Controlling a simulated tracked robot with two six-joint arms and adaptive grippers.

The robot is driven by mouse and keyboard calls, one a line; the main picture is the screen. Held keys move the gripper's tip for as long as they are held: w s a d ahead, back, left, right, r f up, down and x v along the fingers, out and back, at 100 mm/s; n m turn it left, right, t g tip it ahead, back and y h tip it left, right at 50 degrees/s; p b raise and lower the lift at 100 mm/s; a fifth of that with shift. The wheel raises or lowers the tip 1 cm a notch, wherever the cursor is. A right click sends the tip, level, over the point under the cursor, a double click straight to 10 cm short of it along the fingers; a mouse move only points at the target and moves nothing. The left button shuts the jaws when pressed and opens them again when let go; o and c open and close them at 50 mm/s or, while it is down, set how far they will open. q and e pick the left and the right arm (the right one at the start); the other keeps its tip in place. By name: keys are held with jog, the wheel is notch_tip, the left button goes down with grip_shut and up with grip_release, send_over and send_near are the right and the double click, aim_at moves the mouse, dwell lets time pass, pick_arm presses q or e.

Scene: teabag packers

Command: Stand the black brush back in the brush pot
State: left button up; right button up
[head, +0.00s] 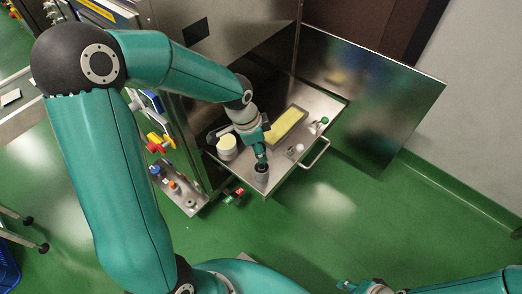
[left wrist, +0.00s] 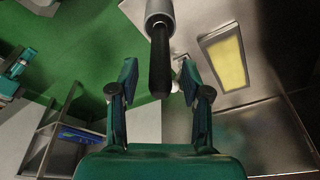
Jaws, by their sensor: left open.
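The grey brush pot (head: 261,178) stands at the front corner of the steel shelf; it also shows at the top of the left wrist view (left wrist: 160,10). The black brush (left wrist: 160,65) has its far end at the pot's mouth and its handle points toward my wrist. How deep it sits in the pot is hidden. My left gripper (left wrist: 158,72) is open, with one finger on each side of the handle and visible gaps. In the head view my left gripper (head: 260,157) is just above the pot. My right gripper (head: 350,286) is at the bottom edge, partly cut off.
On the shelf are a tray with a yellow pad (head: 287,126), a white round container (head: 227,146) and a green-knobbed part (head: 323,121). A handle (head: 317,154) juts from the shelf front. A steel door (head: 385,95) stands at the right. The green floor (head: 350,220) is clear.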

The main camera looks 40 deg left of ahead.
pick_arm(q)
jog(key=p+v, duration=0.1)
jog(key=v, duration=0.7)
jog(key=shift+r, duration=0.3)
